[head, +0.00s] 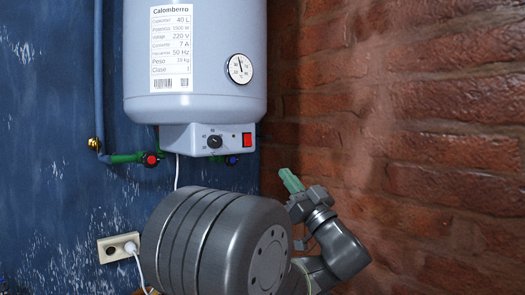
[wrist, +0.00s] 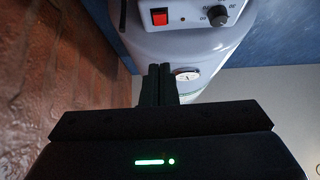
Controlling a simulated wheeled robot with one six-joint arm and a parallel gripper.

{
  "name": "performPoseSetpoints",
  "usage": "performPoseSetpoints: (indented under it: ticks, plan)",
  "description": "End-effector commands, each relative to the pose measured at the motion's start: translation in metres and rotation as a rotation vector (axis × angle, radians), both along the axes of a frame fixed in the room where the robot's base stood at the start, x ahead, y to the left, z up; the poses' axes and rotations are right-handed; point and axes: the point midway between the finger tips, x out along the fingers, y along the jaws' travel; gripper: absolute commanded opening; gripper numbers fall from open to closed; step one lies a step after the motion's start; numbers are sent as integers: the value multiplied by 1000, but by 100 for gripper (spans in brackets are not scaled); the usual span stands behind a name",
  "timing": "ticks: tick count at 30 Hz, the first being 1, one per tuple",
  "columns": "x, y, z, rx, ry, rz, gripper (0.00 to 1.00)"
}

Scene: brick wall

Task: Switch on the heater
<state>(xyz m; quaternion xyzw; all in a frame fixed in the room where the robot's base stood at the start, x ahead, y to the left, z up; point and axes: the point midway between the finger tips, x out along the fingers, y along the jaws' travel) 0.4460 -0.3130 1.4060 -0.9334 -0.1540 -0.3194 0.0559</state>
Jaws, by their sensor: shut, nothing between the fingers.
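The heater (head: 195,75) is a pale grey-blue tank on the blue wall, with a label and a round dial gauge (head: 240,68). Its lower panel holds a black knob (head: 214,142) and a red switch (head: 247,140). My gripper (head: 290,180) is below and to the right of the switch, apart from the heater. In the wrist view my gripper (wrist: 159,72) is shut and empty, with the red switch (wrist: 159,17) just beyond its tips and the knob (wrist: 218,15) to the right. I cannot tell the switch's position.
A brick wall (head: 430,120) stands close on the right. Pipes with a red valve (head: 151,160) and a blue valve (head: 232,159) run under the heater. A wall socket (head: 117,247) holds a plug with a white cable at lower left.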

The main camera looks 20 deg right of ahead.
Motion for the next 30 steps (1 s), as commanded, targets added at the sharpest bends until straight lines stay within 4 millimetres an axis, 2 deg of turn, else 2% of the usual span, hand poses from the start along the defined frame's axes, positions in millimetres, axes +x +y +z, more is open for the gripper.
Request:
performPoseSetpoints:
  ticks: [14,20,30]
  plan:
    - [2,2,5,-4,-5,8,0]
    - [24,10,26,-4,-5,11,0]
    - [78,28,68,-3,-3,10,0]
